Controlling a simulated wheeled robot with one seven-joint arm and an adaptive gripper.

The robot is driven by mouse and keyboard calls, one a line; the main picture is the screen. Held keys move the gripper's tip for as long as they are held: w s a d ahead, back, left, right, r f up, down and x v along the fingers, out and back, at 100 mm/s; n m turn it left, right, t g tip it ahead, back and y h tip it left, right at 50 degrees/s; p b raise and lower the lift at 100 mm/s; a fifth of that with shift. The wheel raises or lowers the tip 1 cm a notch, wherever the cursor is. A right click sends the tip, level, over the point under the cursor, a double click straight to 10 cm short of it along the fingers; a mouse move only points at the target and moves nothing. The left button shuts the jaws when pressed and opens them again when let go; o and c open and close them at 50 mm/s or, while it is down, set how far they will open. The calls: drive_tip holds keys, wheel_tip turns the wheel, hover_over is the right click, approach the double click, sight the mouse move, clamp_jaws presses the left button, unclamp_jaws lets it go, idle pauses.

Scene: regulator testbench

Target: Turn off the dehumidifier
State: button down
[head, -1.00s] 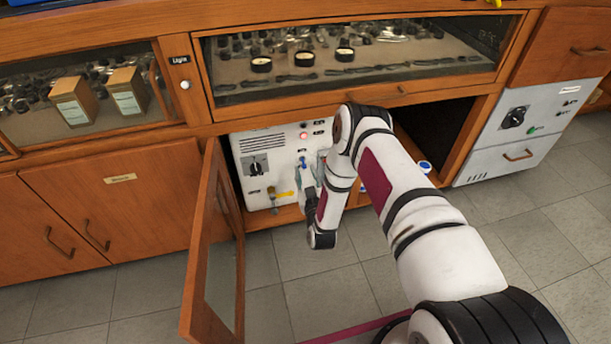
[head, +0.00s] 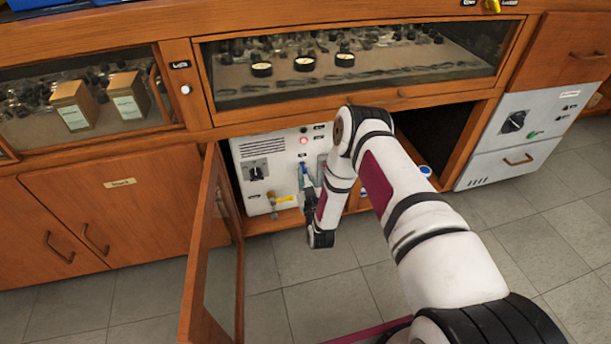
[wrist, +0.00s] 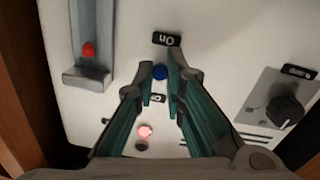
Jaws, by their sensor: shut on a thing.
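The white unit (head: 270,151), which I take for the dehumidifier, sits in the open cabinet bay. It has a black knob (head: 255,174), a lit red lamp (head: 303,141) and a small blue-tipped switch (head: 303,166). In the head view, my gripper (head: 307,178) is at the panel, partly hidden by my arm.
An open glazed cabinet door (head: 215,260) stands left of my arm. A yellow-handled valve (head: 282,199) is low on the panel. A metal channel with a red part (wrist: 89,49) lies beside the switch in the wrist view. Floor (head: 325,300) in front is clear.

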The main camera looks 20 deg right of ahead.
sight(304, 166)
wheel_tip(304, 166, up, 2)
drive_tip(key=g+p, duration=0.1)
drive_tip(key=p, duration=0.1)
drive_tip(key=g+p, duration=0.1)
drive_tip(key=p, duration=0.1)
drive_tip(key=g+p, duration=0.2)
drive_tip(key=shift+r, duration=0.25)
drive_tip(key=g+p, duration=0.1)
drive_tip(key=r+g+p, duration=0.1)
drive_tip(key=g, duration=0.1)
drive_tip(key=shift+w+p, duration=0.15)
drive_tip(key=shift+p, duration=0.25)
drive_tip(key=shift+w+r+g+y+p, duration=0.1)
drive_tip(key=shift+r+g+y+p, duration=0.1)
drive_tip(key=shift+g, duration=0.35)
drive_tip(key=shift+w+r+g+y+p, duration=0.1)
drive_tip(key=shift+g+p, duration=0.1)
drive_tip(key=shift+g, duration=0.35)
drive_tip(key=shift+n, duration=0.3)
drive_tip(key=c, duration=1.7)
unclamp_jaws()
drive_tip(key=shift+o, duration=0.2)
drive_tip(key=v, duration=1.2)
